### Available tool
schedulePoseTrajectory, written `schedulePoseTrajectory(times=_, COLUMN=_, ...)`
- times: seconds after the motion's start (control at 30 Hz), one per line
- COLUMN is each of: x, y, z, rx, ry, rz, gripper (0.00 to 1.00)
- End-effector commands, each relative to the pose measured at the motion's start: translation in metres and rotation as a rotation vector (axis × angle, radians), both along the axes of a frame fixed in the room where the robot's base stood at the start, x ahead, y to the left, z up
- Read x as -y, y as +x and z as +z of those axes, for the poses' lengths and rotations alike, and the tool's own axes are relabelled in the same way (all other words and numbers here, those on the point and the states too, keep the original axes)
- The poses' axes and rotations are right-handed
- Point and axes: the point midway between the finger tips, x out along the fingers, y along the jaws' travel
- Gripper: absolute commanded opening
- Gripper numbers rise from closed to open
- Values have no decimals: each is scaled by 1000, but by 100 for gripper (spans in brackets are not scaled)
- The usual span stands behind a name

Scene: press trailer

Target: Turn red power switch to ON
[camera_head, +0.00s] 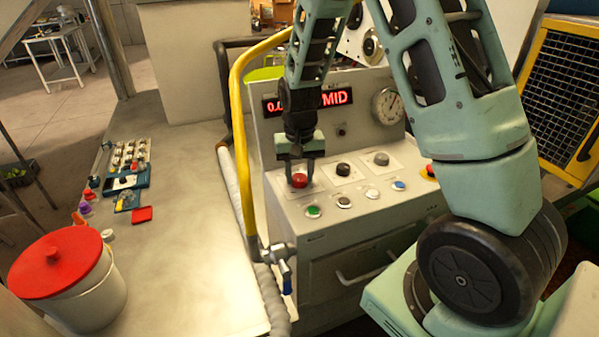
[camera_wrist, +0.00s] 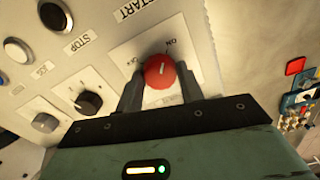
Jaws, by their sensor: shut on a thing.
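The red power switch (camera_head: 299,180) is a round red knob on a white plate at the left of the control panel (camera_head: 395,205). In the wrist view the red knob (camera_wrist: 160,71) shows a white pointer line, with small labels on the plate around it; one reads like "ON", at the upper right. My gripper (camera_head: 300,165) is above the panel, its fingers pointing down at the knob. In the wrist view my gripper (camera_wrist: 160,90) has one finger on each side of the knob, shut on it. The fingers hide part of the plate.
A yellow pipe (camera_head: 239,130) runs left of the panel. A red display (camera_head: 335,97) and gauge (camera_head: 387,106) stand behind. A red-lidded bucket (camera_head: 70,285) is at left.

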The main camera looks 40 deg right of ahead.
Motion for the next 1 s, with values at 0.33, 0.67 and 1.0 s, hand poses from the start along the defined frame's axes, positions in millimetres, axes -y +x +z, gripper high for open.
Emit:
schedulePoseTrajectory(times=0.33, x=0, y=1, z=1, rx=4, ry=0, rz=-149, gripper=15)
schedulePoseTrajectory(times=0.67, x=1, y=2, z=1, rx=5, ry=-1, rz=-179, gripper=15)
schedulePoseTrajectory(times=1.0, x=1, y=1, z=1, rx=4, ry=0, rz=-178, gripper=59)
